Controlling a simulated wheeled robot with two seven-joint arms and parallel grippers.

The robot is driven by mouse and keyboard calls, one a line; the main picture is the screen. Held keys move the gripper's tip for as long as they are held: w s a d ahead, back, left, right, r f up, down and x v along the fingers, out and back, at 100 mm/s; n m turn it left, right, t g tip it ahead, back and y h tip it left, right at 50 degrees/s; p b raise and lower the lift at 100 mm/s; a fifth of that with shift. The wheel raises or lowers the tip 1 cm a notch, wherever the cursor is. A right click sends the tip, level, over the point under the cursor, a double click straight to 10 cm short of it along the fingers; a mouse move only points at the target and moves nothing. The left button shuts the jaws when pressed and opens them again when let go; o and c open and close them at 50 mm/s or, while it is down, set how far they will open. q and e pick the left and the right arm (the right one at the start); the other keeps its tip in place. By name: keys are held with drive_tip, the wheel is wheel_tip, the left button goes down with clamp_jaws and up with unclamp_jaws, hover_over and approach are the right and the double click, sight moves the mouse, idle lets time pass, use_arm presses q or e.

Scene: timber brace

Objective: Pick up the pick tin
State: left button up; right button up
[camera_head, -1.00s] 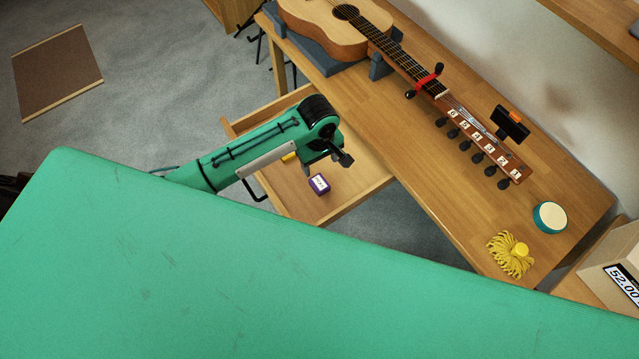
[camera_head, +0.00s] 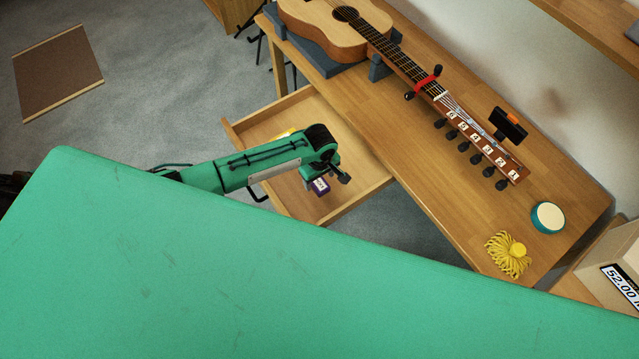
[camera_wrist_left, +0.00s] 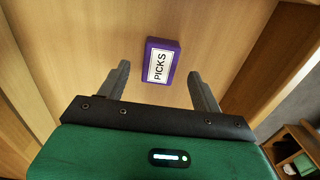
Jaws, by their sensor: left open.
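The pick tin is a small purple box with a white label reading PICKS. It lies on the floor of the open wooden drawer (camera_head: 352,196), and the left wrist view shows the tin (camera_wrist_left: 161,62) whole. In the head view the tin (camera_head: 320,187) is partly hidden by my left gripper (camera_head: 338,177), which hangs over the drawer right beside it. In the left wrist view my left gripper (camera_wrist_left: 160,85) is open and empty, with the tin just beyond and between the fingertips. My right gripper is not in view.
The drawer's walls surround the tin. A yellow thing (camera_head: 288,133) lies in the drawer behind my arm. The bench above holds a guitar (camera_head: 335,28), a yellow stringy bundle (camera_head: 508,256) and a round teal tin (camera_head: 548,217).

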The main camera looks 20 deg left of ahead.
sight(320, 186)
use_arm(q)
drive_tip(key=shift+f, duration=1.3)
drive_tip(key=shift+c, duration=0.3)
drive_tip(key=c, duration=1)
drive_tip(key=shift+r, duration=0.1)
